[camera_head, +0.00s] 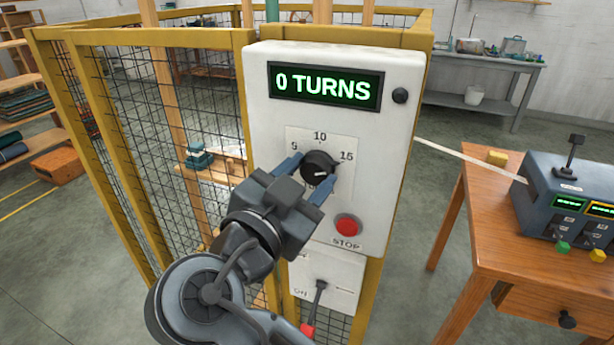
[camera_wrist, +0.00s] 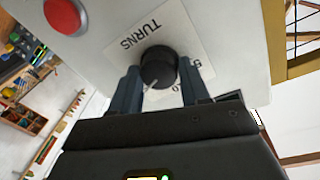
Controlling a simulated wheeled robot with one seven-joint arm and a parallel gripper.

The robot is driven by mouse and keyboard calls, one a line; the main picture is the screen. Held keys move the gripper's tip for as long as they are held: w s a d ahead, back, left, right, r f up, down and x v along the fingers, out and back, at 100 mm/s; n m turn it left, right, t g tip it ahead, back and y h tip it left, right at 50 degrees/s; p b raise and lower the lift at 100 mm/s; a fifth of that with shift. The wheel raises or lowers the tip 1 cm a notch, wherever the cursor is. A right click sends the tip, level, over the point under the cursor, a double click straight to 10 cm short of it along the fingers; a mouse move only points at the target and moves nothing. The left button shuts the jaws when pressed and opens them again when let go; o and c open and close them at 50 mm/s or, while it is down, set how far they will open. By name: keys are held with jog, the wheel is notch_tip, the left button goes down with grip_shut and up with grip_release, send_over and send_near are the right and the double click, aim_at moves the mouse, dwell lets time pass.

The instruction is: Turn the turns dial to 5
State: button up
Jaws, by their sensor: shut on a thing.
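The turns dial (camera_head: 319,167) is a round black knob with a white mark, on a white plate on the front of a white control box (camera_head: 275,130). Its scale shows 5, 10 and 15. The white mark points to the right, roughly toward the 15 side. The display (camera_head: 325,88) above reads "0 TURNS". My gripper (camera_head: 305,177) has its blue fingers on both sides of the dial and is shut on it. In the wrist view the dial (camera_wrist: 158,67) sits between the fingertips, its mark toward the lower left; the gripper hides part of the scale.
A red STOP button (camera_head: 348,225) is just below right of the dial. A lever switch (camera_head: 320,290) is lower on the post. Yellow-framed mesh fencing (camera_head: 150,40) stands to the left. A wooden table (camera_head: 480,215) with a dark control unit (camera_head: 575,190) stands to the right.

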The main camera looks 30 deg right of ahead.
jog(key=c, duration=0.3)
